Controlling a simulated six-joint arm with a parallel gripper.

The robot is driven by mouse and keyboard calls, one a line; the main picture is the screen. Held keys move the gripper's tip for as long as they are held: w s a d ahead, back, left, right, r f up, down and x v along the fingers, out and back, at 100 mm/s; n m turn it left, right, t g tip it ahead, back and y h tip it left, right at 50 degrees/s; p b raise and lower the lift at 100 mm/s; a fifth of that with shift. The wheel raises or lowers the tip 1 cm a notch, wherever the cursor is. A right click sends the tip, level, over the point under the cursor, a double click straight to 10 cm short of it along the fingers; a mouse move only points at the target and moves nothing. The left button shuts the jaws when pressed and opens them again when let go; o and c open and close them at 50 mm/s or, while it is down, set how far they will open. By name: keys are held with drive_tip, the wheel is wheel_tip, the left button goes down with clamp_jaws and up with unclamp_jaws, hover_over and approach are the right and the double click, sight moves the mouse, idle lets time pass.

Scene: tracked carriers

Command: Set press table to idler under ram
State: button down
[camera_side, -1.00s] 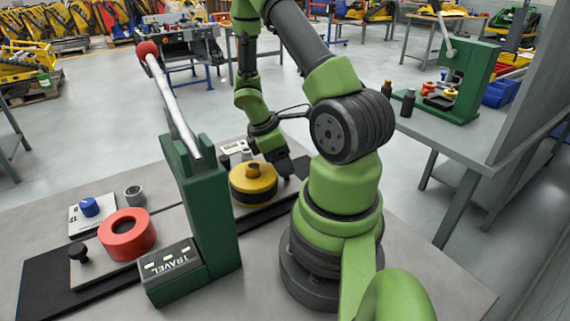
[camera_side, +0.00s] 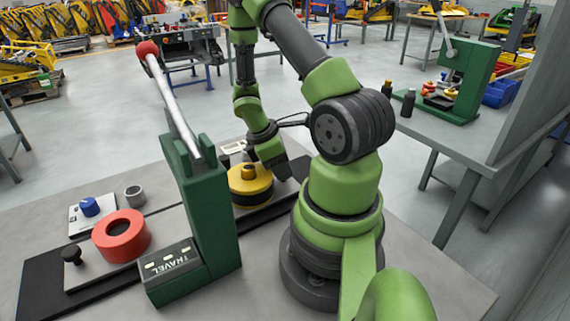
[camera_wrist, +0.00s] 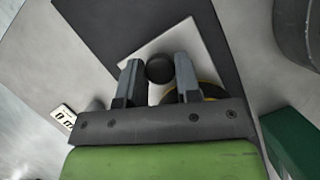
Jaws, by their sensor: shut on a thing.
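The press table (camera_side: 92,275) is a grey plate on a black track and also shows in the wrist view (camera_wrist: 184,38). A red ring (camera_side: 112,249) lies on its left part, and a yellow part with a black rim (camera_side: 240,186) sits towards its far right. I cannot tell by label which is the idler. The green press (camera_side: 215,215) stands between them; its ram is hidden. My gripper (camera_side: 283,172) is low beside the yellow part. In the wrist view its fingers close on a black knob (camera_wrist: 160,70) on the plate. Another black knob (camera_side: 72,254) stands at the left end.
The press lever (camera_side: 178,105) with a red knob rises up and left. A box marked TRAVEL (camera_side: 172,268) is at the press foot.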

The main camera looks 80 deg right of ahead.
sight(242, 167)
drive_tip(key=w+a, duration=0.5)
drive_tip(key=shift+w+a, duration=0.3)
drive_tip(key=shift+w, duration=0.05)
drive_tip(key=c, duration=0.8)
unclamp_jaws()
drive_tip(key=shift+r, duration=0.1)
drive_tip(key=shift+w+r, duration=0.15)
drive_tip(key=shift+r, duration=0.15)
drive_tip(key=r, duration=0.9)
drive_tip(key=shift+w+a, duration=0.25)
drive_tip(key=shift+w, duration=0.1)
